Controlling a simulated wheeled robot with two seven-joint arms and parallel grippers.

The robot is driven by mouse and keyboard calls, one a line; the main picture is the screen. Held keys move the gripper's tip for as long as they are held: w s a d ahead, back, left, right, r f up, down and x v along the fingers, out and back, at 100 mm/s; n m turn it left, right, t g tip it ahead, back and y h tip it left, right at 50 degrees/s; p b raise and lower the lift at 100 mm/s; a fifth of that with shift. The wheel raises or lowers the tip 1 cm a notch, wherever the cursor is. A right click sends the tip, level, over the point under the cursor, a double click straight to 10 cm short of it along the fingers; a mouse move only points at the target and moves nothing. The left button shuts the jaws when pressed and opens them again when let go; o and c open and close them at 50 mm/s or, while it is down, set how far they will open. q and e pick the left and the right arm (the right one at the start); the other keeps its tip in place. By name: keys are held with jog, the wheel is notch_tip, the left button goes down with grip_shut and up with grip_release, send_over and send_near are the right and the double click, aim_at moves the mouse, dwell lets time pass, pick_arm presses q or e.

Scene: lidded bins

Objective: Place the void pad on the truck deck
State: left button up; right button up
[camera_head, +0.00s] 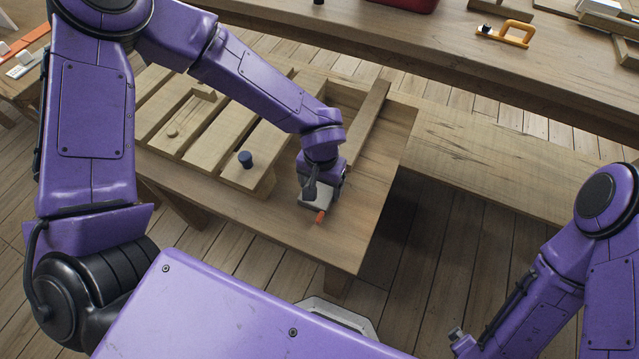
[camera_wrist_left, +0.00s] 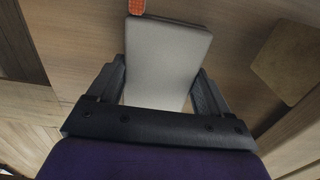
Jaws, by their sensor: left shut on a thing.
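A flat light-grey pad, which I take for the void pad (camera_head: 314,204), is in my left gripper (camera_head: 318,193) over the bare right part of the wooden table. In the left wrist view the pad (camera_wrist_left: 168,58) lies between the two dark fingers of the left gripper (camera_wrist_left: 160,92), which are shut on it. An orange piece (camera_head: 320,216) shows at the pad's far end. I cannot tell if the pad touches the wood. The slatted wooden platform (camera_head: 205,120), perhaps the truck deck, lies left of the gripper. My right arm shows at the lower right, its gripper out of view.
A dark blue knob (camera_head: 245,159) stands on the nearest slat. A raised wooden bar (camera_head: 368,120) runs behind the gripper. The table's near edge (camera_head: 290,241) is close. A bench behind holds an orange-yellow tape dispenser (camera_head: 508,33) and a red object (camera_head: 405,4).

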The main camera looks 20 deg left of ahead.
pick_arm(q)
jog(key=shift+s, duration=0.1)
jog(key=o, duration=1)
jog(key=shift+r, duration=0.15)
notch_tip(320, 180, up, 12)
jog(key=p, duration=0.3)
jog(key=f, duration=0.4)
jog(key=w+f+b, duration=0.1)
jog(key=f, duration=0.7)
jog(key=shift+w+b, duration=0.35)
